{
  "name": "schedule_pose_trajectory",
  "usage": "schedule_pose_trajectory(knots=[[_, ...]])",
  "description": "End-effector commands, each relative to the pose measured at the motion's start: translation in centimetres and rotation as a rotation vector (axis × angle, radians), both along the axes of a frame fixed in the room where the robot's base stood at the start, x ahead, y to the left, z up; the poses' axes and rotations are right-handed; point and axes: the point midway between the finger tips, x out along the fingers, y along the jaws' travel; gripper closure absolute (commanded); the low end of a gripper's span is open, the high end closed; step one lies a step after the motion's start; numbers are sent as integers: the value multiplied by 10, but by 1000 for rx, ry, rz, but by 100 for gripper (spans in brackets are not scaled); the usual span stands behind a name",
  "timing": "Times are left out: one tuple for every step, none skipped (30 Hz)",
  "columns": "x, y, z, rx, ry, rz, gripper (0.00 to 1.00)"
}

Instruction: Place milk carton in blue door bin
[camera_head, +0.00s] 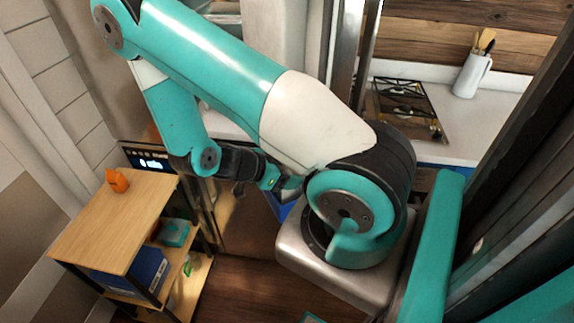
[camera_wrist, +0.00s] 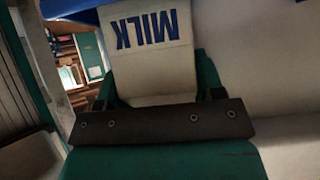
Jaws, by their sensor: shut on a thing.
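The milk carton (camera_wrist: 152,62) is white with blue "MILK" lettering, which appears upside down in the wrist view. My gripper (camera_wrist: 157,82) is shut on it, with one teal finger on each side of the carton. The gripper (camera_head: 272,178) also shows in the head view, beside my arm joint, which hides most of what is around it. A blue piece (camera_wrist: 72,8) lies at the top left of the wrist view; I cannot tell whether it is the bin or part of the carton. A blue surface (camera_head: 285,209) shows just below the gripper in the head view, partly hidden.
A wooden shelf cart (camera_head: 115,225) stands at left with an orange object (camera_head: 117,180) on top and a blue box (camera_head: 140,270) below. A counter with a hob (camera_head: 405,105) and a utensil jug (camera_head: 472,75) is at the back right. Pale surfaces (camera_wrist: 260,70) lie close right of the carton.

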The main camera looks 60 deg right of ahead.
Motion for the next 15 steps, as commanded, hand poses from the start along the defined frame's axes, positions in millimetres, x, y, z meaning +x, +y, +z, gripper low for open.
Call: schedule_pose_trajectory(knots=[[-1, 0, 0, -2, 2, -1, 84], [-1, 0, -1, -2, 2, -1, 84], [-1, 0, -1, -3, 1, -1, 84], [-1, 0, -1, -4, 2, -1, 84], [-1, 0, -1, -4, 2, -1, 84], [-1, 0, -1, -4, 2, -1, 84], [0, 0, -1, -4, 2, -1, 84], [0, 0, -1, -4, 2, -1, 84], [0, 0, -2, -4, 2, -1, 84], [0, 0, -3, -4, 2, -1, 84], [0, 0, -3, -2, 2, -1, 34], [0, 0, -2, -2, 2, -1, 25], [0, 0, -2, -2, 2, -1, 18], [0, 0, -2, -2, 2, -1, 13], [0, 0, -2, -2, 2, -1, 13]])
